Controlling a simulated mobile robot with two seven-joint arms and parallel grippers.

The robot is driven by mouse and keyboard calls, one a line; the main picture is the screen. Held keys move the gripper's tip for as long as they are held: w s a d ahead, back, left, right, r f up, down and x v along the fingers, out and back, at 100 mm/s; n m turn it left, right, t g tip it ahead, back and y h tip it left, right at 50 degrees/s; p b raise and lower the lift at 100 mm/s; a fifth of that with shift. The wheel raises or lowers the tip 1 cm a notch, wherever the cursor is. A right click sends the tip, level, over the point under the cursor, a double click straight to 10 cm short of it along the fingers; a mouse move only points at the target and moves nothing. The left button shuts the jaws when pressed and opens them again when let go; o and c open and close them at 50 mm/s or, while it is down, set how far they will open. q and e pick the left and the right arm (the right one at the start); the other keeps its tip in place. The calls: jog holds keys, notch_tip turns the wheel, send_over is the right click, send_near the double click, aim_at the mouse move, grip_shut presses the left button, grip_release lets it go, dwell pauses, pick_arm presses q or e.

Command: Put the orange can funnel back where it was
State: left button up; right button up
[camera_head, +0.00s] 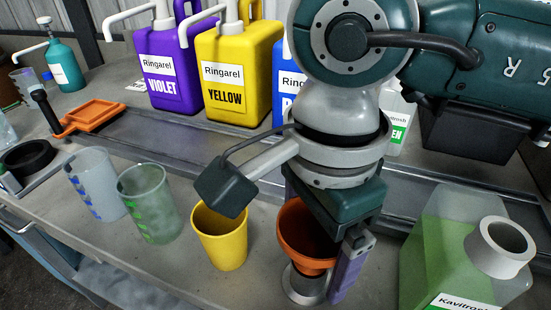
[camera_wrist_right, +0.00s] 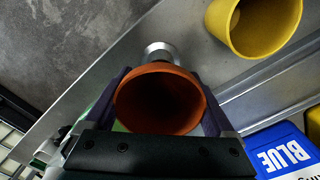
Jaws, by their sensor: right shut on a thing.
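The orange can funnel (camera_head: 306,236) is held between the fingers of my right gripper (camera_head: 318,252), with its wide mouth facing up. In the right wrist view the funnel (camera_wrist_right: 160,104) sits between the two purple finger pads of the gripper (camera_wrist_right: 165,95). A small silver metal cylinder (camera_head: 306,288) stands on the bench below the funnel; it also shows past the funnel's rim in the right wrist view (camera_wrist_right: 158,50). The funnel's lower end is hidden, so I cannot tell whether it touches or enters the cylinder. My left gripper is not in view.
A yellow cup (camera_head: 221,240) stands just left of the funnel, with two clear cups (camera_head: 150,203) further left. A greenish Kavitrosh jug (camera_head: 450,250) is close on the right. Violet (camera_head: 168,75) and yellow (camera_head: 236,75) canisters stand behind. An orange tray (camera_head: 90,117) lies back left.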

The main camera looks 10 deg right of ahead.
aim_at(314, 252)
jog(key=shift+f, duration=0.2)
jog(key=o, duration=1.1)
jog(key=shift+r+p, duration=0.4)
jog(key=shift+r, duration=0.15)
notch_tip(314, 252, up, 12)
jog(key=shift+f+b, duration=0.2)
jog(key=shift+b, duration=0.35)
